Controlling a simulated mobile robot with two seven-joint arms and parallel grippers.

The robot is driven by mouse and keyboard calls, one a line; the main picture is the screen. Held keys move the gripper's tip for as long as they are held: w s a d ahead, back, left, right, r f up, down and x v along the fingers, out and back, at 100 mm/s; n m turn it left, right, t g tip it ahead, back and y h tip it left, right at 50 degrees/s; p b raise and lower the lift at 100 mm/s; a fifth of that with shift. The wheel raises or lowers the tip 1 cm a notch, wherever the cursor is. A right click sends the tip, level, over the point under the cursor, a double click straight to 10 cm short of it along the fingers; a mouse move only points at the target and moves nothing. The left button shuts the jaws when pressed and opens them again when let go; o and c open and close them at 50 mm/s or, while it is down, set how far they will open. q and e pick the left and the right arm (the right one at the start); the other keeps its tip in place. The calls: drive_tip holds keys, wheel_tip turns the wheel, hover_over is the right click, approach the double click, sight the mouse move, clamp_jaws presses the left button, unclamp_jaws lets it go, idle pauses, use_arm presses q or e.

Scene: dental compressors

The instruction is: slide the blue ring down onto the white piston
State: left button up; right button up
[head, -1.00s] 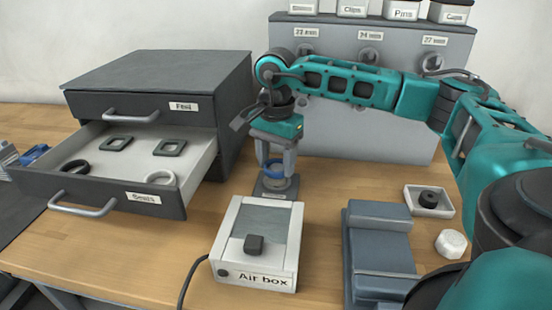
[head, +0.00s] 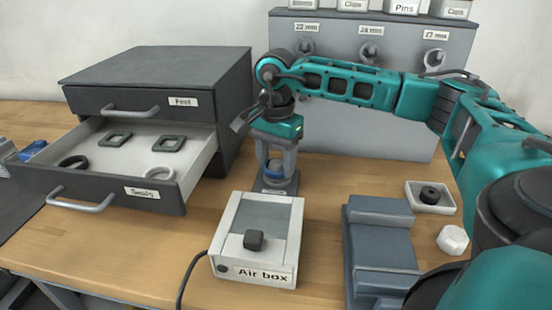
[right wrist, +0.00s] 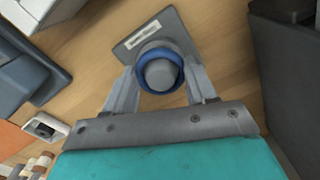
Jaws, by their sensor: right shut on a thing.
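My right gripper (head: 276,168) is shut on the blue ring (head: 275,166), its two fingers pointing down. In the right wrist view, the blue ring (right wrist: 160,68) lies between the fingertips of my right gripper (right wrist: 157,82). The ring surrounds the pale round top of the white piston (right wrist: 160,74). The piston stands upright on a dark labelled base plate (head: 277,187); the fingers partly hide it in the head view. I cannot tell exactly how far down the piston the ring sits. My left gripper is not in view.
The Air box (head: 240,272) stands in front of the piston. An open drawer (head: 160,197) with dark square and round rings is at left. A blue-grey block (head: 380,245), a small tray (head: 410,208) and a white knob (head: 453,240) lie at right. A grey cabinet (head: 340,95) stands behind.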

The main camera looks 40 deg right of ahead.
drive_tip(key=shift+f+b, duration=0.35)
drive_tip(key=shift+f, duration=0.4)
drive_tip(key=o, duration=1.3)
drive_tip(key=shift+r, duration=0.1)
